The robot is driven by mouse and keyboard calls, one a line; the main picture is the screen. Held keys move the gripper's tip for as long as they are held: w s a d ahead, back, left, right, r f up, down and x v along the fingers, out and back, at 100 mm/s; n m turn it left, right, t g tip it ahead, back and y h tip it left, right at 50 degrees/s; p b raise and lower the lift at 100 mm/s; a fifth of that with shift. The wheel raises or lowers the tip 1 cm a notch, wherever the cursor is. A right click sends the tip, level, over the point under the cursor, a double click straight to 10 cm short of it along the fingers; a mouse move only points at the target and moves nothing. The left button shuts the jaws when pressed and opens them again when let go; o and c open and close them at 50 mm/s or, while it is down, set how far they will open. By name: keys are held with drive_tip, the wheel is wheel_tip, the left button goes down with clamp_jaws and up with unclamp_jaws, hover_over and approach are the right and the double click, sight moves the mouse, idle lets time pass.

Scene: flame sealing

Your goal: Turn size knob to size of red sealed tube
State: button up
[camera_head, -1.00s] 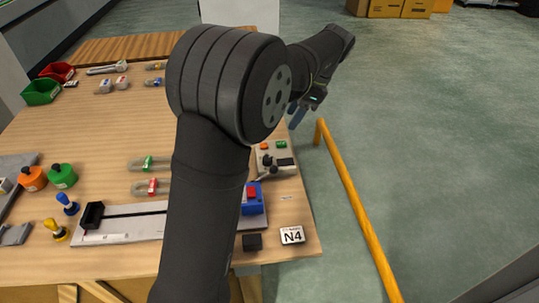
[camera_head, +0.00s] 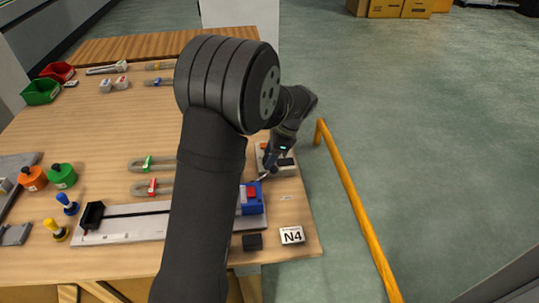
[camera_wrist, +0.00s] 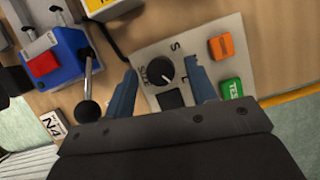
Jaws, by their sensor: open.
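The size knob (camera_wrist: 158,71), round and black, sits on a pale control panel (camera_wrist: 188,45) with letters beside it. I cannot read clearly which mark the knob points to. My gripper (camera_wrist: 162,70) is open, with one blue finger on each side of the knob; contact is not clear. In the head view my gripper (camera_head: 269,167) is low over the panel (camera_head: 288,171) at the table's right side and hides the knob. A grey looped tube with a red clip (camera_head: 152,187) lies on the table left of my arm, partly hidden by it.
An orange button (camera_wrist: 221,46) and a green TEST button (camera_wrist: 231,88) are on the panel. A blue device with a red top (camera_wrist: 55,60) and a black-balled lever (camera_wrist: 88,110) stand close by. A green-clipped tube (camera_head: 148,163) lies left. A yellow rail (camera_head: 350,195) runs right.

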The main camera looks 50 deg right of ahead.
drive_tip(key=shift+f, duration=0.15)
drive_tip(key=shift+c, duration=0.3)
drive_tip(key=c, duration=0.9)
